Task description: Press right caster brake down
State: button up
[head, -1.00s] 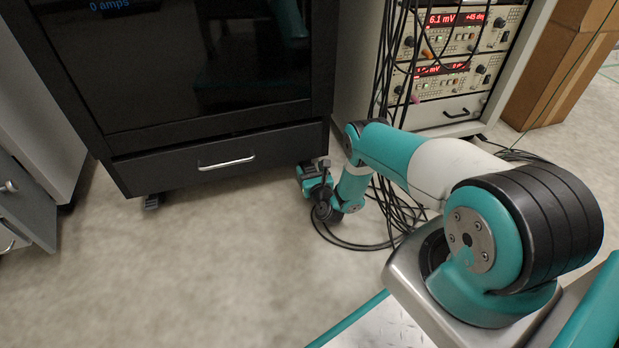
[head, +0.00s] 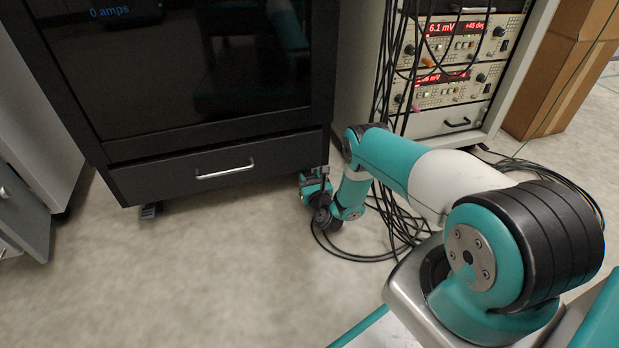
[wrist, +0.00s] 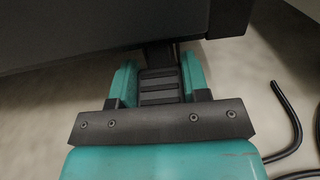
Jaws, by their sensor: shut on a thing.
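The right caster brake is a black ribbed pedal (wrist: 160,88) under the lower edge of the dark cabinet in the wrist view. My gripper (wrist: 158,84) is shut on it, with one teal finger on each side of the pedal. In the head view my gripper (head: 314,184) is low at the cabinet's bottom right corner, close to the floor. There the gripper hides most of the right caster and its pedal. I cannot tell the pedal's exact tilt.
The black cabinet (head: 220,172) with a silver drawer handle stands ahead. Its left caster pedal (head: 150,211) shows at lower left. Loose black cables (head: 385,235) lie on the floor right of my gripper, below the instrument rack (head: 450,90). The floor at front left is clear.

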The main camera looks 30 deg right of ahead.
jog(key=shift+p, duration=0.8)
jog(key=shift+f+t+p, duration=0.15)
jog(key=shift+t+p, duration=0.35)
jog(key=o, duration=0.9)
jog(key=shift+w+f+g+b, duration=0.15)
jog(key=shift+g+b, duration=0.15)
jog(key=shift+b, duration=0.65)
jog(key=shift+b, duration=0.7)
